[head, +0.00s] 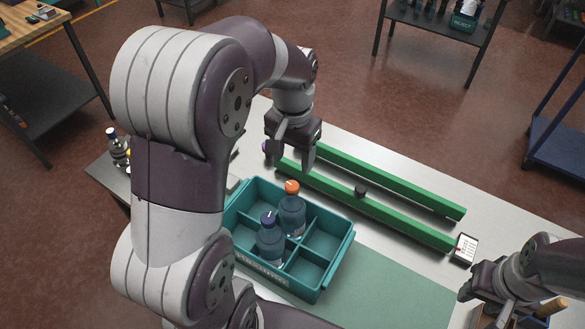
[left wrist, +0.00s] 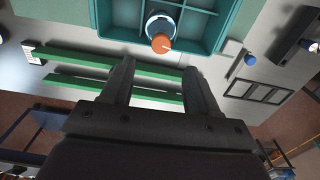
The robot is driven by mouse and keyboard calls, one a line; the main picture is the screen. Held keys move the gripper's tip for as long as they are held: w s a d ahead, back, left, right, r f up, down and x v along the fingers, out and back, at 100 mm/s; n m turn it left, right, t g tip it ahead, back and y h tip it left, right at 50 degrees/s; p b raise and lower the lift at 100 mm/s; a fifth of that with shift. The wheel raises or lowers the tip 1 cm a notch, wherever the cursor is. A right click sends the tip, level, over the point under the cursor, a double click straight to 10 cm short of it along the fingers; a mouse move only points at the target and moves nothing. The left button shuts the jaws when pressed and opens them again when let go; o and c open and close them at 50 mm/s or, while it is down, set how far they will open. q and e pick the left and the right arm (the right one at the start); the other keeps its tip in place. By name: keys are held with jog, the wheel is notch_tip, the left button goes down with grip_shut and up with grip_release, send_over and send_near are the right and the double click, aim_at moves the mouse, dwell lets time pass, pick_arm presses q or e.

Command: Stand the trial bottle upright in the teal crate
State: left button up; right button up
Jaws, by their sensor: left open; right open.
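The teal crate (head: 335,262) stands on the table, divided into compartments. A bottle with an orange cap (head: 292,213) stands upright in its back middle compartment; it also shows from above in the left wrist view (left wrist: 161,30). A bottle with a dark blue cap (head: 270,245) stands in the front middle compartment. I cannot tell which is the trial bottle. My left gripper (head: 294,158) is open and empty above the table behind the crate; its fingers also show in the left wrist view (left wrist: 158,82). My right gripper (head: 474,306) is open at the lower right, partly cut off.
More bottles (head: 117,147) stand at the far left. A green mat (head: 385,295) lies clear right of the crate.

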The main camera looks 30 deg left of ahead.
pick_arm(q)
jog(key=s+d+f+t, duration=0.1)
jog(key=s+d+f, duration=0.4)
jog(key=s, duration=0.4)
jog(key=shift+f, duration=0.7)
jog(key=shift+w, duration=0.15)
